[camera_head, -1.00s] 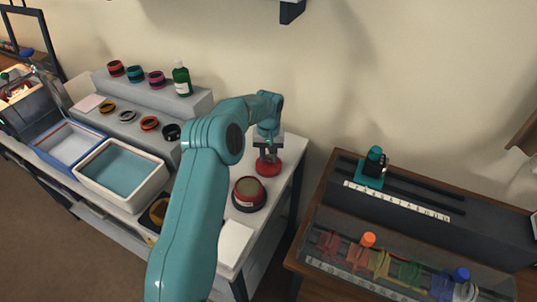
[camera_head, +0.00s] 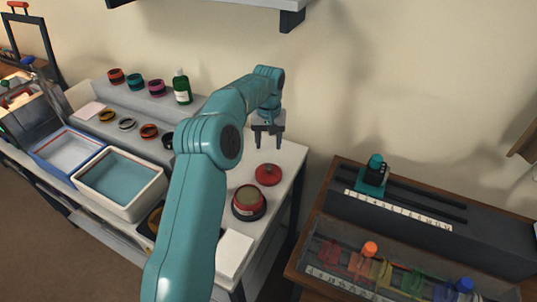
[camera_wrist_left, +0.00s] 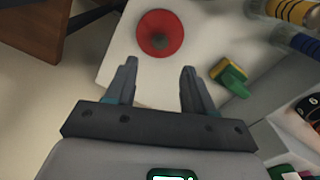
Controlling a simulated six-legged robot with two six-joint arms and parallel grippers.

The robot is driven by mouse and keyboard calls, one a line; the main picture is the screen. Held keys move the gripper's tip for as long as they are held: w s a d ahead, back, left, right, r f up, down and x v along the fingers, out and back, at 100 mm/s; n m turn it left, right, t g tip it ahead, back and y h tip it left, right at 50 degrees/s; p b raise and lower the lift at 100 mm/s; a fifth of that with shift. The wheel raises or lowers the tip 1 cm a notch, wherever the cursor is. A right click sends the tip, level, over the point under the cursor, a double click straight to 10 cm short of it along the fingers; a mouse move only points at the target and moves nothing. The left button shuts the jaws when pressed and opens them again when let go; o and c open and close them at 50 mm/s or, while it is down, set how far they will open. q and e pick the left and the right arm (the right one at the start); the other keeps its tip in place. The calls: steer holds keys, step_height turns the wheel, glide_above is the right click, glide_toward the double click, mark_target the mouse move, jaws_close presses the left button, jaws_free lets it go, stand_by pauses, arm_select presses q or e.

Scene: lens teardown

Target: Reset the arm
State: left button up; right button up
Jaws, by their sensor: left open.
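My left gripper (camera_head: 269,137) is open and empty, fingers pointing down above the white bench (camera_head: 285,163). A red round piece with a dark centre (camera_head: 268,174) lies on the bench below and in front of the gripper, apart from it. In the left wrist view the fingers (camera_wrist_left: 158,85) are spread with nothing between them, and the red round piece (camera_wrist_left: 160,33) lies beyond the tips. My left arm (camera_head: 200,190) crosses the middle of the head view and hides part of the bench. My right gripper is in neither view.
A dark red ring with a tan top (camera_head: 249,201) and a white pad (camera_head: 234,252) are on the bench. A green bottle (camera_head: 182,88) stands on the grey step. White-rimmed tray (camera_head: 150,200) is left of my arm. A dark rail bench (camera_head: 480,240) is at right.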

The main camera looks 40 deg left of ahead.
arm_select(q)
step_height(320, 180, up, 2)
steer(key=shift+r, duration=0.15)
stand_by(0.3)
